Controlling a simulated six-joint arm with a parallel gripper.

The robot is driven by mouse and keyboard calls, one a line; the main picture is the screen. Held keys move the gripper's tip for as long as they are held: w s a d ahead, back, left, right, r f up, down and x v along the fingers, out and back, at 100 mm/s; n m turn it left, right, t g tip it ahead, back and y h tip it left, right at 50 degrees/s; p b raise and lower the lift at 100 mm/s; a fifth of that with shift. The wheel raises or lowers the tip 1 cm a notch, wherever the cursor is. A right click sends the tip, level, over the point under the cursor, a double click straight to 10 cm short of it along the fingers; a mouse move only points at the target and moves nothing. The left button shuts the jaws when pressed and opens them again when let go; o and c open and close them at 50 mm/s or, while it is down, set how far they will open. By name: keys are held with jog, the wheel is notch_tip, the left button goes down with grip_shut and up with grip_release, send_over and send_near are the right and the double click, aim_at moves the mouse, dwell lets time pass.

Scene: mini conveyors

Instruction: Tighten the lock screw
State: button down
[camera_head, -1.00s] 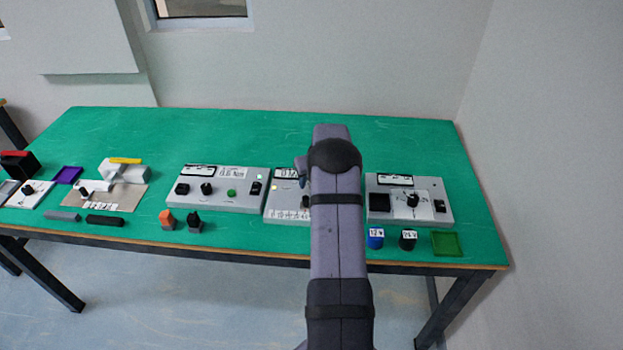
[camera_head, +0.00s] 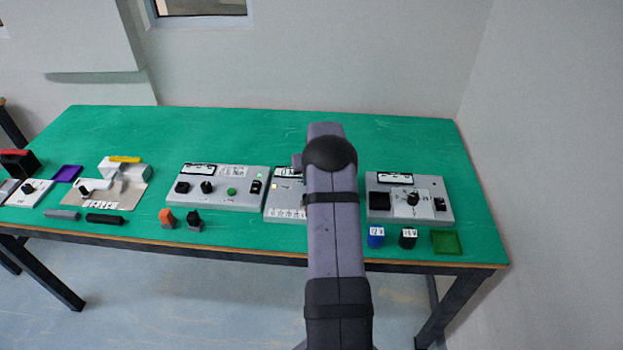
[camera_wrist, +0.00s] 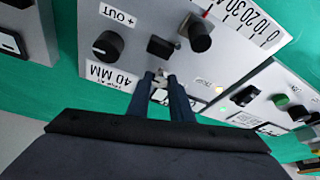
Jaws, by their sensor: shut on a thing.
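My gripper (camera_wrist: 163,80) is over the middle grey panel (camera_wrist: 150,15), which carries a "40 MM" label and a number scale. Its two dark fingers are shut on a small pale part between the tips, which I take to be the lock screw (camera_wrist: 160,83); the fingers hide most of it. A dark square block (camera_wrist: 160,47) lies just beyond the fingertips. A black knob (camera_wrist: 107,46) by "+ OUT" is left of it, and a black knob with a red pointer (camera_wrist: 200,35) is right of it. In the head view my arm covers the gripper and part of the panel (camera_head: 272,205).
A grey panel with a green button (camera_head: 231,192) stands to the left, and another with a central knob (camera_head: 412,198) to the right. Blue (camera_head: 376,238) and black (camera_head: 408,239) blocks and a green tray (camera_head: 446,243) sit near the front edge. The table's back is clear.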

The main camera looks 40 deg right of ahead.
jog(key=m+b, duration=0.1)
jog(key=m+h, duration=0.1)
jog(key=m, duration=0.1)
jog(key=shift+w+a+f+g+b, duration=0.1)
jog(key=shift+w+f+g+b, duration=0.05)
jog(key=shift+g+b, duration=0.25)
jog(key=m+g+h+b, duration=0.1)
jog(key=m+b, duration=0.2)
jog(key=m, duration=0.2)
jog(key=shift+w+b, duration=0.15)
jog(key=shift+b, duration=0.15)
jog(key=m+g, duration=0.1)
jog(key=m, duration=0.2)
jog(key=shift+a+r+m+g+h, duration=0.1)
jog(key=shift+r+m+g+h, duration=0.1)
jog(key=shift+m+g+h, duration=0.15)
jog(key=shift+w+m+g, duration=0.1)
jog(key=shift+m+g, duration=0.35)
jog(key=shift+m, duration=0.4)
jog(key=shift+m+p, duration=0.3)
jog(key=shift+m, duration=0.1)
jog(key=c, duration=1.6)
grip_release()
